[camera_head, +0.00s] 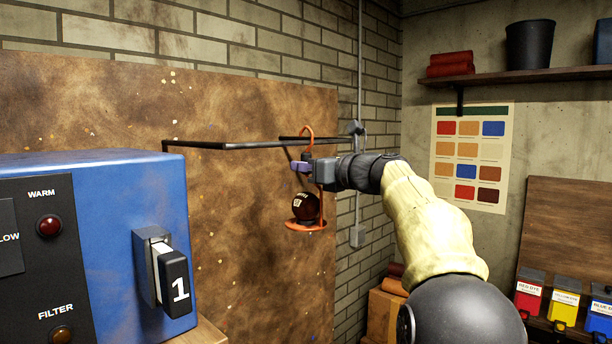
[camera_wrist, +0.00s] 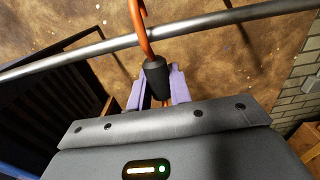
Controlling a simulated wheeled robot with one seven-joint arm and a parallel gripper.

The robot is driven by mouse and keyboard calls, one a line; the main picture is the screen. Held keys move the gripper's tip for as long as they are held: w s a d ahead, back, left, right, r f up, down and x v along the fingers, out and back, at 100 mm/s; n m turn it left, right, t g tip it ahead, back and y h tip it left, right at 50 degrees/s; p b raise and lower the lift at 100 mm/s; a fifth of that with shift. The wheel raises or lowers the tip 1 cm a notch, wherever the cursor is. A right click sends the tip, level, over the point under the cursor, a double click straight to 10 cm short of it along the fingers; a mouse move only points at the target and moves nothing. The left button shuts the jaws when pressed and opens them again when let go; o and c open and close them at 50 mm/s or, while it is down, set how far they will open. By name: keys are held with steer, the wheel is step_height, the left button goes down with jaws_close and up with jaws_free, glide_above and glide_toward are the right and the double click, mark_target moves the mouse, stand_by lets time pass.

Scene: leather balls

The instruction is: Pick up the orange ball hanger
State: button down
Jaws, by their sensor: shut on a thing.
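The orange ball hanger (camera_head: 307,134) has a hook at the top, a dark grip below it and an orange ring at the bottom. A dark brown ball (camera_head: 306,207) with a pale mark sits in the ring. The hook is at the dark rail (camera_head: 245,146); whether it bears on the rail is unclear. My gripper (camera_head: 301,167), with purple fingers, is shut on the hanger just below the hook. In the wrist view my gripper (camera_wrist: 158,92) holds it around the dark grip (camera_wrist: 156,73), and the orange hook (camera_wrist: 138,22) passes the grey rail (camera_wrist: 190,31).
A blue machine (camera_head: 130,200) with a lever marked 1 stands at the left front. A brown stained board (camera_head: 90,100) is behind the rail. A shelf (camera_head: 530,76) and dye boxes (camera_head: 565,300) are at the right. The space below the ball looks clear.

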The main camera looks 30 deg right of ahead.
steer(key=shift+s+d+b, duration=0.2)
steer(key=shift+s+b, duration=0.35)
steer(key=shift+b, duration=0.1)
steer(key=s+d+f+b, duration=0.1)
steer(key=s+f+b, duration=0.3)
steer(key=f+b, duration=0.4)
steer(key=f+b+v, duration=0.1)
steer(key=b+v, duration=0.3)
steer(key=v, duration=1.2)
steer(key=shift+d+b, duration=0.2)
steer(key=shift+b, duration=0.1)
steer(key=shift+f, duration=0.1)
steer(key=shift+s, duration=0.1)
